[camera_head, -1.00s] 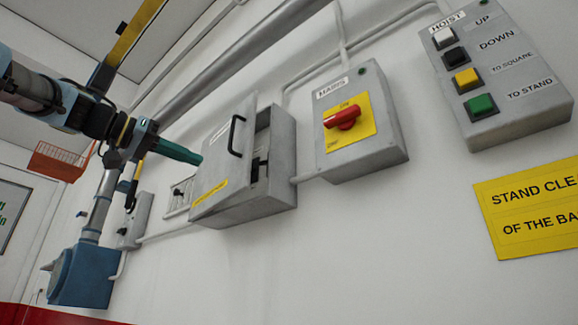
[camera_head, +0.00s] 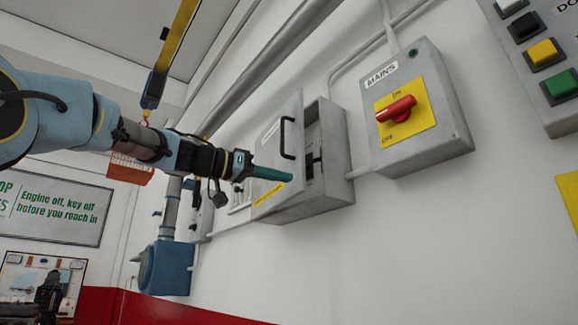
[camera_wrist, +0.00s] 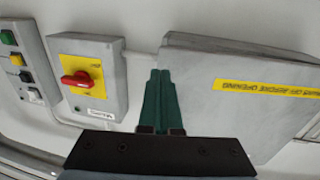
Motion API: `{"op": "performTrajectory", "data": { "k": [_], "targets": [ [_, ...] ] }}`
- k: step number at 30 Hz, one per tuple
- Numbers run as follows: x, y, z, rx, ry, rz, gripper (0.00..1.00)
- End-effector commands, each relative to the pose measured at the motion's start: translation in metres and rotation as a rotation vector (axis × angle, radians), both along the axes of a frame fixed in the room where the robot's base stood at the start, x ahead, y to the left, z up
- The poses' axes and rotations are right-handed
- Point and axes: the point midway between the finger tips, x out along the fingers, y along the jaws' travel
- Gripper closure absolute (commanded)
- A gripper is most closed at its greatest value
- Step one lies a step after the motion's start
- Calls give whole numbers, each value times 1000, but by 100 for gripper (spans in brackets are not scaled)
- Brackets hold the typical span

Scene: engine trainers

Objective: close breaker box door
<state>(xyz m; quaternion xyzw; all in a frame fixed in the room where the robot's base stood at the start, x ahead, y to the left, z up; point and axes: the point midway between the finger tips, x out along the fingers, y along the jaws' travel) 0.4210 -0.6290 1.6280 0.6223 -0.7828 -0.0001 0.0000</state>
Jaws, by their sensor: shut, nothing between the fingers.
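The breaker box (camera_head: 333,140) is a grey box on the white wall. Its door (camera_head: 268,178), with a black handle (camera_head: 288,138) and a yellow label, stands partly open, hinged on the left, with dark switch parts visible inside. My gripper (camera_head: 286,175) is shut and empty, its green fingers together. In the head view its tips overlap the lower part of the door's outer face; I cannot tell whether they touch. In the wrist view the fingers (camera_wrist: 157,100) point up beside the door's edge, and the door (camera_wrist: 240,85) with its yellow label fills the right side.
The mains box (camera_head: 415,110) with a red rotary switch is right of the breaker box. A pushbutton panel (camera_head: 540,60) is further right. Conduits run along the wall. A blue machine part (camera_head: 168,268) stands lower left, with a wall sign behind.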

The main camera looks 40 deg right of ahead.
Motion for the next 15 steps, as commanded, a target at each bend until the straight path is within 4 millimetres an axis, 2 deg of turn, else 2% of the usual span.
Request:
{"op": "performTrajectory", "data": {
  "k": [1,6,15],
  "targets": [
    [-2,-6,4,1,3,-1,100],
    [-5,-19,2,0,1,-1,100],
    [-5,-23,-1,0,-1,1,100]
  ]
}}
